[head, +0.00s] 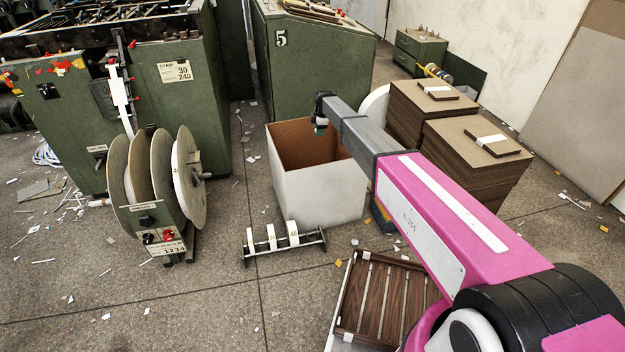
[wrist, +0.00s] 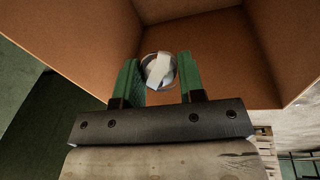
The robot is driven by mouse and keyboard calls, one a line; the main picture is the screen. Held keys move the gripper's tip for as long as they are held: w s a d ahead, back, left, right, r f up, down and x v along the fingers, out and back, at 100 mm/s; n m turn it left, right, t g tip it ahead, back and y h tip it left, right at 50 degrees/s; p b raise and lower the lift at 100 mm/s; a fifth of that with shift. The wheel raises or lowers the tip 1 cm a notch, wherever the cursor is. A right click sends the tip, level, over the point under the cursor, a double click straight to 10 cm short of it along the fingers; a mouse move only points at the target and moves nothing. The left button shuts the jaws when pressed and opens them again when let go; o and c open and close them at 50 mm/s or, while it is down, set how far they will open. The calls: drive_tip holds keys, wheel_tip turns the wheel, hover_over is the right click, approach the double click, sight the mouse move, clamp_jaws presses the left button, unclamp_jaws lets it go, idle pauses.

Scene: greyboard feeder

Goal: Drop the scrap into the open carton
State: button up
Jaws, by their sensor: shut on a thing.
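The open carton (head: 318,197) stands on the floor in the middle of the head view, white outside and brown inside. Its brown inner walls (wrist: 210,50) fill much of the wrist view. My gripper (head: 320,128) hangs over the carton's opening. In the wrist view its green fingers (wrist: 160,78) are shut on the scrap (wrist: 158,70), a small roundish grey piece with a white strip across it. The scrap is held above the carton's inside. In the head view the scrap cannot be made out.
A low rack with white blocks (head: 286,241) lies in front of the carton. A reel stand (head: 155,185) is at its left, stacks of brown board (head: 430,110) at its right. Green machines (head: 315,55) stand behind. A slatted wooden tray (head: 385,300) lies near my arm.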

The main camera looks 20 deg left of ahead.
drive_tip(key=shift+f, duration=1.65)
drive_tip(key=o, duration=1)
drive_tip(key=shift+c, duration=0.2)
drive_tip(key=shift+r, duration=0.15)
wheel_tip(320, 180, up, 10)
drive_tip(key=d, duration=0.1)
drive_tip(key=shift+s+d+r, duration=0.2)
drive_tip(key=shift+s+d, duration=0.15)
drive_tip(key=shift+s, duration=0.05)
